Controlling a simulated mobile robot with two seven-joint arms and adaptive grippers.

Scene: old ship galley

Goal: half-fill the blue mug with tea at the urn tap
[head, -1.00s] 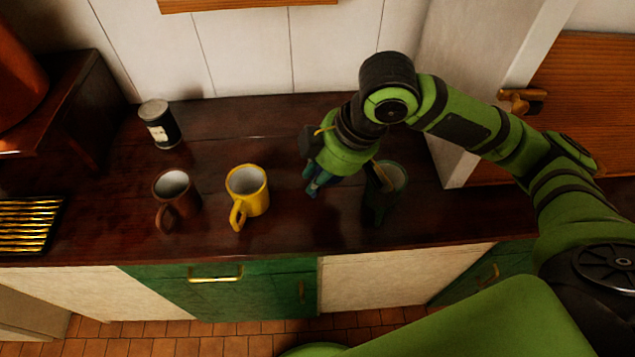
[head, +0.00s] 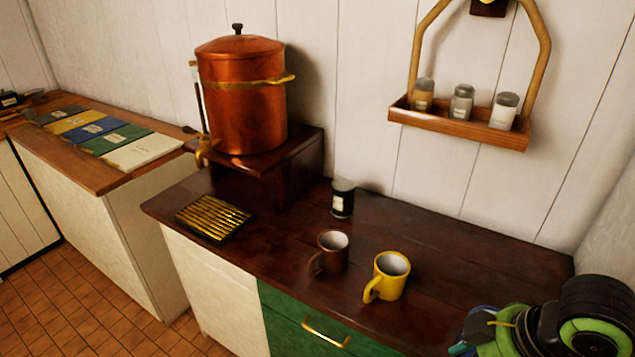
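The copper tea urn (head: 240,105) stands on a dark raised shelf at the back left of the counter, with its brass tap (head: 204,150) low on its left front. A slatted brass drip tray (head: 212,217) lies on the counter below and in front of it. My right gripper (head: 482,330) is at the lower right, partly cut off by the frame's edge. Small blue patches show at it; I cannot tell whether they are the blue mug, or whether the fingers are closed. No whole blue mug is visible. My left gripper is not in view.
A brown mug (head: 330,253) and a yellow mug (head: 388,277) stand upright on the dark counter (head: 275,235). A black labelled jar (head: 342,199) stands behind them. A wall rack (head: 455,126) holds shakers. Counter between drip tray and brown mug is clear.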

